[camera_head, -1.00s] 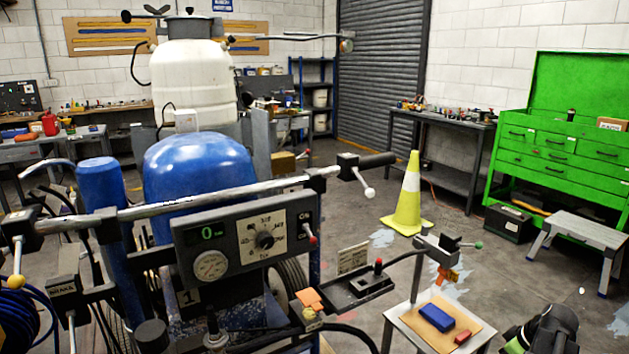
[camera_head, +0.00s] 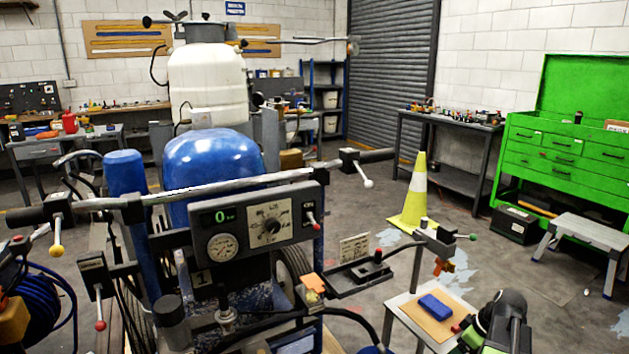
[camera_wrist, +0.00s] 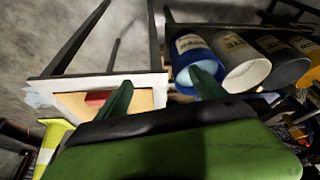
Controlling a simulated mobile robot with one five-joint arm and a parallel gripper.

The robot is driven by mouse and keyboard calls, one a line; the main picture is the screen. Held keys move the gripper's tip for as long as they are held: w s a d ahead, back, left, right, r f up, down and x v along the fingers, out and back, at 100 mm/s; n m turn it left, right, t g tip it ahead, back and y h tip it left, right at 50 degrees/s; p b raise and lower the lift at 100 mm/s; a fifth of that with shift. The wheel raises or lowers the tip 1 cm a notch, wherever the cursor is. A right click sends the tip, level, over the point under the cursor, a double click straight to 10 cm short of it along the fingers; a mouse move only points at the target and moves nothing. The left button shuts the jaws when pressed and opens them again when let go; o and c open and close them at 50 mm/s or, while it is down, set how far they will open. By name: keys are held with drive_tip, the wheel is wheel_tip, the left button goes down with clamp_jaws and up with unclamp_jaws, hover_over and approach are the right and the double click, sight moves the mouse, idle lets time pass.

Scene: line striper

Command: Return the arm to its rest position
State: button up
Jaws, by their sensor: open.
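My arm (camera_head: 508,322), black with green parts, shows at the lower right of the head view, beside a small side table. Its fingertips cannot be made out there. In the wrist view my gripper (camera_wrist: 163,90) has two dark green fingers spread apart with nothing between them. Beyond the left finger is the small table (camera_wrist: 150,84) with a red block (camera_wrist: 97,98) on its tan board. The gripper appears apart from the table and the block.
The line striper (camera_head: 215,175) with its handlebar and gauge panel fills the left and middle. A blue block (camera_head: 436,307) lies on the small table (camera_head: 397,303). A yellow cone (camera_head: 413,200), a grey step stool (camera_head: 590,236) and a green tool cabinet (camera_head: 565,150) stand behind. Several labelled buckets (camera_wrist: 240,62) show in the wrist view.

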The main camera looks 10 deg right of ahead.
drive_tip(key=w+a+n+g, duration=0.15)
drive_tip(key=w+a, duration=0.35)
drive_tip(key=a, duration=0.8)
drive_tip(key=w+a+n+g, duration=0.1)
drive_tip(key=w+a+n, duration=0.25)
drive_tip(key=a, duration=1.05)
drive_tip(key=s+a+f+m+g, duration=0.1)
drive_tip(key=a+m, duration=0.1)
drive_tip(key=a, duration=0.5)
drive_tip(key=s+a+f+m, duration=0.1)
drive_tip(key=a, duration=0.6)
wheel_tip(320, 180, up, 21)
drive_tip(key=s+d+m+h+p, duration=0.1)
drive_tip(key=m+p, duration=0.6)
drive_tip(key=p, duration=1.4)
drive_tip(key=shift+s+d+h, duration=0.4)
drive_tip(key=shift+s+h, duration=0.1)
drive_tip(key=shift+s, duration=0.05)
drive_tip(key=shift+g, duration=0.25)
